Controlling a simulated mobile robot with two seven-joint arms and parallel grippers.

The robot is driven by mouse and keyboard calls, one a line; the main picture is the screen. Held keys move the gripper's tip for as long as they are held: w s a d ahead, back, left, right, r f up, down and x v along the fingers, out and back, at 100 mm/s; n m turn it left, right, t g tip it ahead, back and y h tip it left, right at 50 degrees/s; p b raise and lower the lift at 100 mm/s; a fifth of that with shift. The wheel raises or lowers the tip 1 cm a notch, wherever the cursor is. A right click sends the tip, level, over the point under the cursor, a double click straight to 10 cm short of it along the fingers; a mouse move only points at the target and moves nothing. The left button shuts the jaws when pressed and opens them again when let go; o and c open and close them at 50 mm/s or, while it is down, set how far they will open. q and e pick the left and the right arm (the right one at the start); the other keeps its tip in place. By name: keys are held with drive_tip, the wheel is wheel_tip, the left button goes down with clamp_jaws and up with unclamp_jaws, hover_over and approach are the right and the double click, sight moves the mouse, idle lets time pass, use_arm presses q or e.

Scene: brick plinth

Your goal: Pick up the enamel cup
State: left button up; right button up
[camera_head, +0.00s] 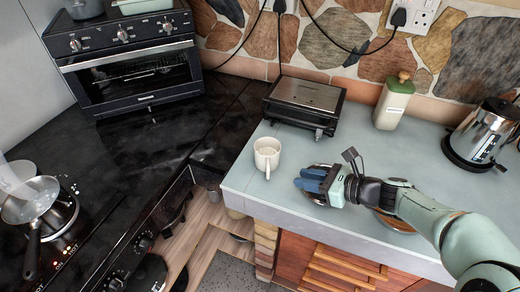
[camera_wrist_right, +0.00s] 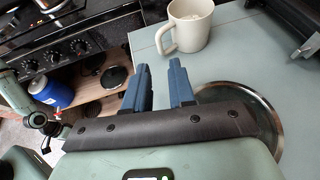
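The white enamel cup (camera_head: 267,152) stands upright on the pale blue-grey counter, near its left end, with its handle facing the front. It also shows at the top of the right wrist view (camera_wrist_right: 190,28), beyond the fingertips, handle to the left. My right gripper (camera_head: 308,180) is just right of and in front of the cup, apart from it. In the right wrist view its two blue fingers (camera_wrist_right: 160,72) stand apart with nothing between them. My left gripper is not seen in the head view.
A round metal dish (camera_wrist_right: 268,115) lies beneath my right gripper. A toaster (camera_head: 305,103) stands behind the cup. A green-lidded canister (camera_head: 393,103) and a kettle (camera_head: 482,135) stand farther right. The counter's left edge (camera_head: 232,178) is close to the cup. A saucepan (camera_head: 30,200) sits at far left.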

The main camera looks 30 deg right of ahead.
sight(267, 179)
drive_tip(key=x, duration=0.6)
drive_tip(key=shift+w+a+f+b, duration=0.2)
drive_tip(key=shift+a+b, duration=0.1)
drive_tip(key=shift+b, duration=0.1)
drive_tip(key=x, duration=0.6)
drive_tip(key=shift+f+b, duration=0.1)
drive_tip(key=shift+b, duration=0.2)
clamp_jaws()
